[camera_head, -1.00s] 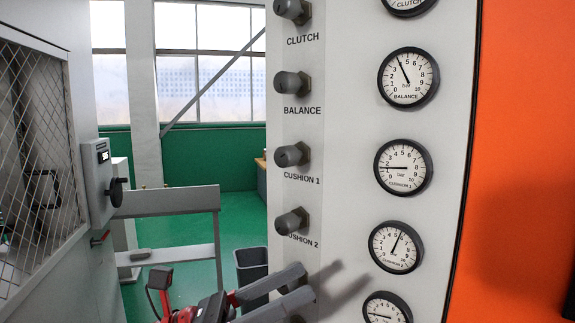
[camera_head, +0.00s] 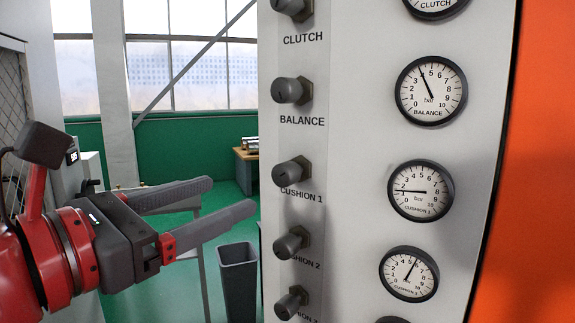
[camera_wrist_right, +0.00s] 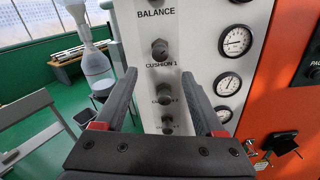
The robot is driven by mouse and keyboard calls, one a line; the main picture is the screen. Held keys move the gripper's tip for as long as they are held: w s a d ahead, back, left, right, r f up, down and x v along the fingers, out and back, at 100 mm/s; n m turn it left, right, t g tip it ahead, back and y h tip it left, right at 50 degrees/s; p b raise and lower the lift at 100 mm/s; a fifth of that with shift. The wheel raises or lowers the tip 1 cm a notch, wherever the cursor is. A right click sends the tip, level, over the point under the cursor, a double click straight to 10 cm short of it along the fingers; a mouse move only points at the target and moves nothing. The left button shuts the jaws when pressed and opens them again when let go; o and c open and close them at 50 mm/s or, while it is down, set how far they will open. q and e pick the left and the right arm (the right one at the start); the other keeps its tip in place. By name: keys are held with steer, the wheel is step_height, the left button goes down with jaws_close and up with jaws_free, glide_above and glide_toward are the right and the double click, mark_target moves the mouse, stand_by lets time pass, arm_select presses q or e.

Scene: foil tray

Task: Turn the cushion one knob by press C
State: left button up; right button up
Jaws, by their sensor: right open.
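The cushion 1 knob (camera_head: 292,172) is a dark grey knob on the pale panel, above its CUSHION 1 label; it also shows in the right wrist view (camera_wrist_right: 160,48). Its gauge (camera_head: 421,190), to the right, has its needle near 2 bar. My right gripper (camera_head: 232,195) is open and empty, left of the knob column, with its fingers pointing at the panel. The fingertips are apart from the cushion 1 knob and a little lower in the picture. In the right wrist view the knob appears just beyond the gap between the fingertips (camera_wrist_right: 160,74). My left gripper is not seen.
The balance knob (camera_head: 291,90) is above, and the cushion 2 knob (camera_head: 292,242) and another knob (camera_head: 291,302) are below, close in the same column. A grey bin (camera_head: 238,282) and a workbench (camera_head: 246,168) stand behind on the green floor.

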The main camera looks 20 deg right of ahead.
mark_target(280, 175)
steer(key=p+x, duration=0.2)
steer(key=x, duration=1.1)
steer(key=shift+w+d+p, duration=0.15)
steer(key=shift+d+p, duration=0.15)
jaws_close()
